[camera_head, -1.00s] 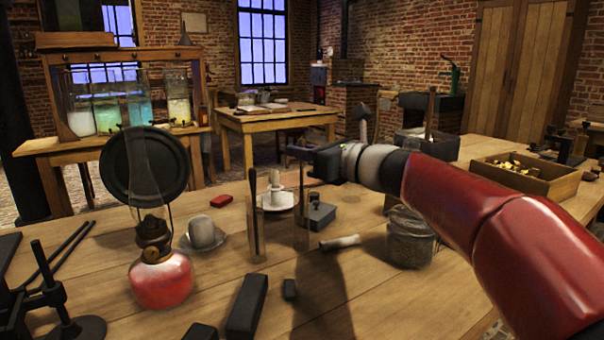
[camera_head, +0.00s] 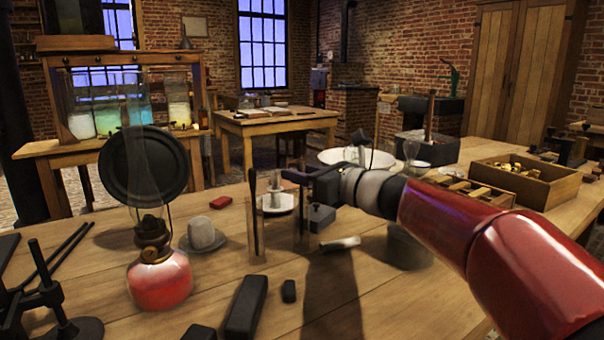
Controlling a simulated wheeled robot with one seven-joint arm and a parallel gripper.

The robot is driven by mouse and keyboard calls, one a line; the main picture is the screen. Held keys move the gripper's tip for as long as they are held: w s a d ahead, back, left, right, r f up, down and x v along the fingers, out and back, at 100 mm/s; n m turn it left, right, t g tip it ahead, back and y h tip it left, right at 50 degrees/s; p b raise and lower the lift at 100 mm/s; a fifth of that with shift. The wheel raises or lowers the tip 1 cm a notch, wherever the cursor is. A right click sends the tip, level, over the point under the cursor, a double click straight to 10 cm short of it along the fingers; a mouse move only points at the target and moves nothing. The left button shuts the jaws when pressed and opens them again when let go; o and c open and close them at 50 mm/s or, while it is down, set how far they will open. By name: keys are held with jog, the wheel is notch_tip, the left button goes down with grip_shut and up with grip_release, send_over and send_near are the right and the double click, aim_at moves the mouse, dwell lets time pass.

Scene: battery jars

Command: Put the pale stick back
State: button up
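A short pale stick (camera_head: 340,243) lies on the wooden table, right of centre. A thin dark stick (camera_head: 253,218) stands upright in a clear glass jar, left of my gripper. A second clear, narrow upright shape (camera_head: 301,222), perhaps another jar, stands below my gripper; its contents are hard to make out. My gripper (camera_head: 296,178) is above the table, behind and above the lying pale stick and apart from it. Its dark fingers point left. The spacing between them is unclear at this angle, and I see no pale stick in them.
A red-based oil lamp (camera_head: 160,282) and an upturned-looking pale cup (camera_head: 202,233) stand left. A small grey block (camera_head: 321,216) sits near my gripper. Dark blocks (camera_head: 246,306) lie in front. A wooden box (camera_head: 525,183) stands right; a white bowl (camera_head: 335,157) is behind my arm.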

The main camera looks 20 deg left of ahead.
jog(key=shift+r, duration=0.1)
jog(key=b+v, duration=0.1)
jog(key=v, duration=1.1)
